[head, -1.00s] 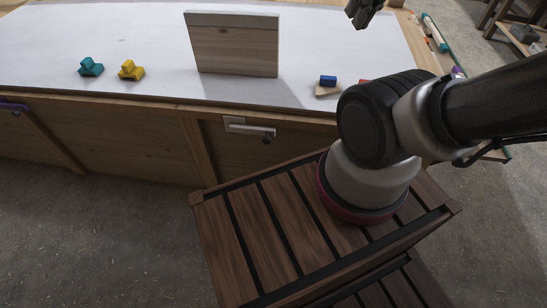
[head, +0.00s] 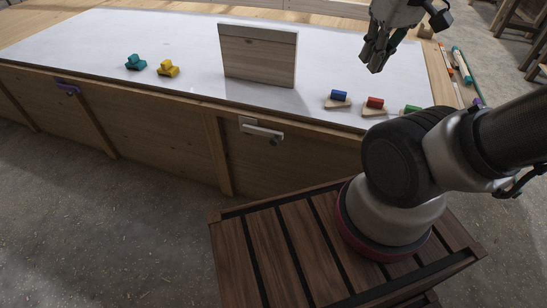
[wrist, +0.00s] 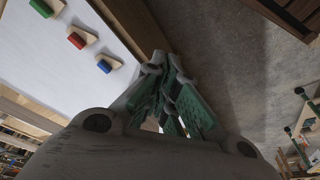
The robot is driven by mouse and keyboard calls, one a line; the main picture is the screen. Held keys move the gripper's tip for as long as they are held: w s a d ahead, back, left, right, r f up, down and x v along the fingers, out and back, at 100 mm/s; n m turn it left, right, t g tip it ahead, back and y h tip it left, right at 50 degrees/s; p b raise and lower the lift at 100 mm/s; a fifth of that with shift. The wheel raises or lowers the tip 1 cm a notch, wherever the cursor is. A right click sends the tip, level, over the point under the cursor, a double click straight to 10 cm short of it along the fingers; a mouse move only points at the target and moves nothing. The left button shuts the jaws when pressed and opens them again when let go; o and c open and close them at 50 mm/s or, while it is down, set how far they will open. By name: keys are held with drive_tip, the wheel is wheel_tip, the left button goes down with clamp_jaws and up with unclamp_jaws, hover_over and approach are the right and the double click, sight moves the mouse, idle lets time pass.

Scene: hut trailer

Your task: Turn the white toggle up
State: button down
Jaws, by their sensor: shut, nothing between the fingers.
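The white toggle (head: 262,131) is a pale bar on a light plate on the front wooden panel of the bench, below the table edge. It lies nearly level, sloping slightly down to the right, with a dark round knob at its right end. My gripper (head: 374,66) is high over the right part of the white tabletop, well apart from the toggle, pointing downward. In the wrist view, the fingers (wrist: 172,68) with green pads are together and empty. The toggle is not seen in the wrist view.
A wooden board (head: 258,60) stands upright on the tabletop. Teal (head: 136,63) and yellow (head: 168,69) toys lie left of it. Blue (head: 338,95), red (head: 375,103) and green (head: 411,109) blocks sit on wooden pieces. A purple handle (head: 67,88) is on the panel's left.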

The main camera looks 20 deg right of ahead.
drive_tip(key=w+a+f+n+t+h, duration=0.1)
drive_tip(key=w+a+f+n+h, duration=0.3)
drive_tip(key=f+n, duration=0.7)
drive_tip(key=w+a+f+n+t+h, duration=0.2)
drive_tip(key=w+a+f+n+h, duration=0.3)
drive_tip(key=f, duration=1.2)
drive_tip(key=w+a+f+n+t+h, duration=0.1)
drive_tip(key=w+a+f+n+h, duration=0.25)
drive_tip(key=f+n, duration=0.8)
drive_tip(key=w+a+f+n+t+y, duration=0.1)
drive_tip(key=w+a+f+t+y, duration=0.2)
drive_tip(key=a+f, duration=0.3)
wheel_tip(320, 180, down, 2)
drive_tip(key=shift+a+f+y, duration=0.1)
drive_tip(key=shift+a+y, duration=0.3)
drive_tip(key=shift+y, duration=0.15)
drive_tip(key=x, duration=1)
drive_tip(key=shift+w+r, duration=0.2)
drive_tip(key=shift+r, duration=0.8)
drive_tip(key=shift+w+r, duration=0.15)
drive_tip(key=shift+r, duration=0.85)
